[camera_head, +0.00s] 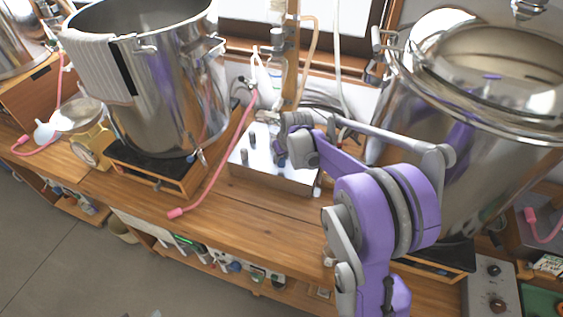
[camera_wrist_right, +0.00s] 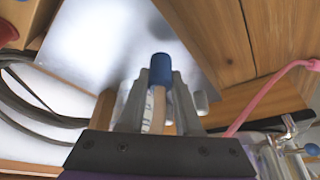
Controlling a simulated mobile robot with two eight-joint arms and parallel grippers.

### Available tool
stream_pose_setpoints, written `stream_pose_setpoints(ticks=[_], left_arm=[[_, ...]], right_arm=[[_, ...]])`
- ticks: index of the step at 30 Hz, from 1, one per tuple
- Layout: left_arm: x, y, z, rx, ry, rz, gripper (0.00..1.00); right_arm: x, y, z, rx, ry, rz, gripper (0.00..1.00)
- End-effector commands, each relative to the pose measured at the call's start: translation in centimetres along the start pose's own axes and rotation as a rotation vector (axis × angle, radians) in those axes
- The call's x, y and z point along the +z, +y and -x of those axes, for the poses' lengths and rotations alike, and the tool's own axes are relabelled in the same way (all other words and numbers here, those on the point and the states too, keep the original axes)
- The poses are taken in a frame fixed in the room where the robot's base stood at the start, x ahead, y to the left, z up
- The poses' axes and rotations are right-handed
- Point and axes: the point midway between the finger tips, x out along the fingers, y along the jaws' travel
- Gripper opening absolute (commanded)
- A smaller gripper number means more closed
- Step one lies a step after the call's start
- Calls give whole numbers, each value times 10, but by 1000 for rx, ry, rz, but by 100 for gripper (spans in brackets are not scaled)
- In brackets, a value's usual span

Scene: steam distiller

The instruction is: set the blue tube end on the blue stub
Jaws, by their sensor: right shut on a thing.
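My right gripper (camera_head: 283,136) reaches in over the metal box on the bench in the head view. In the right wrist view, the right gripper (camera_wrist_right: 160,95) is shut on the blue tube end (camera_wrist_right: 161,68). The blue cap projects past the fingertips, with the pale tube (camera_wrist_right: 155,110) running back between the fingers. In the head view the tube end is too small to make out. A small blue part (camera_wrist_right: 312,149) shows on metal fittings at the lower right of the wrist view; I cannot tell whether it is the blue stub. My left gripper is out of view.
A steel pot (camera_head: 165,85) on a dark-topped stand is at left, and a large steel vessel (camera_head: 460,170) at right. The metal box (camera_head: 262,178) has knobs on top. A pink tube (camera_head: 222,165) hangs across the wooden bench (camera_head: 260,225), whose front is mostly clear.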

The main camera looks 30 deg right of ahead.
Motion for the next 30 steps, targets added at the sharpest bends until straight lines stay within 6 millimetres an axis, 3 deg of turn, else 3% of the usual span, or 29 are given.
stream_pose_setpoints(ticks=[6,11,14,24,30], left_arm=[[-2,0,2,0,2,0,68],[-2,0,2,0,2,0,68],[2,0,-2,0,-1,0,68],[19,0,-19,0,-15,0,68],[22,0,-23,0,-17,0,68]], right_arm=[[-18,0,43,0,1,0,0],[-24,5,62,8,-2,-20,0],[-18,25,64,40,-9,-98,0],[33,134,67,240,-14,-579,0],[48,161,70,297,-2,-716,0]])
